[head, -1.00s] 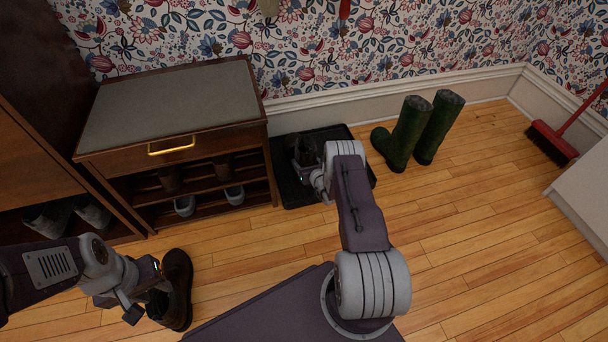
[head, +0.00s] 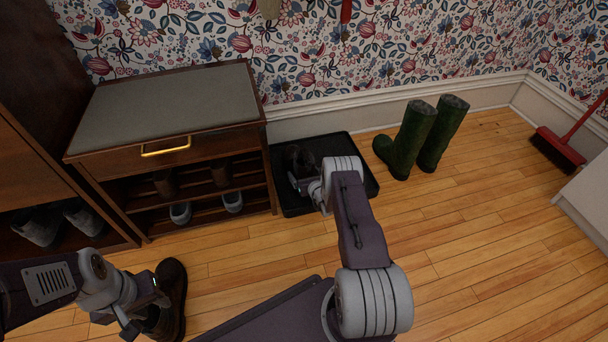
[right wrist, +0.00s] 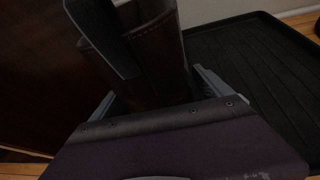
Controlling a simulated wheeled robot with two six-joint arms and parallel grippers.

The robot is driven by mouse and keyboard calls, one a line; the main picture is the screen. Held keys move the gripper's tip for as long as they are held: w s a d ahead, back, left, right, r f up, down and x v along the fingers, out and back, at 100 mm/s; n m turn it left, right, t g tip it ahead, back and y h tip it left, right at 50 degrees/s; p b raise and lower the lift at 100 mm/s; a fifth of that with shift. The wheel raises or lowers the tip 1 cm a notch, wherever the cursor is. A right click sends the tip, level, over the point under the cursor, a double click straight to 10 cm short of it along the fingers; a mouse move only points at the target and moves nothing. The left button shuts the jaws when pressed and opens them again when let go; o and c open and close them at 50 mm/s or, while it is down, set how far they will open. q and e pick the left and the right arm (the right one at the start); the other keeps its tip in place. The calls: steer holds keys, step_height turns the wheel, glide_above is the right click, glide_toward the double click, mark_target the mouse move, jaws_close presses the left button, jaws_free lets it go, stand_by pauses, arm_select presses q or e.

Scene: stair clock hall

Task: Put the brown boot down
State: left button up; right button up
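A brown boot (head: 172,288) shows at the lower left of the head view, with my left gripper (head: 150,305) shut on its shaft. Whether its sole touches the floor I cannot tell. A second dark brown boot (head: 298,160) is over the black boot tray (head: 290,206), partly hidden by my right arm. My right gripper (head: 312,182) is at this boot. In the right wrist view the boot's shaft (right wrist: 158,65) stands close between the fingers, and the gripper looks shut on it. The boot's sole is hidden, so contact with the tray is unclear.
A shoe bench (head: 165,110) with shoes on its shelves stands left of the tray. Green boots (head: 408,140) stand right of it by the wall. A red broom (head: 558,148) is at the far right. The wooden floor between is clear.

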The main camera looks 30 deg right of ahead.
steer(key=shift+s+r+p, duration=0.15)
steer(key=shift+r+p, duration=0.05)
steer(key=shift+p, duration=0.1)
steer(key=p+v, duration=0.8)
steer(key=v, duration=0.3)
steer(key=shift+s, duration=0.3)
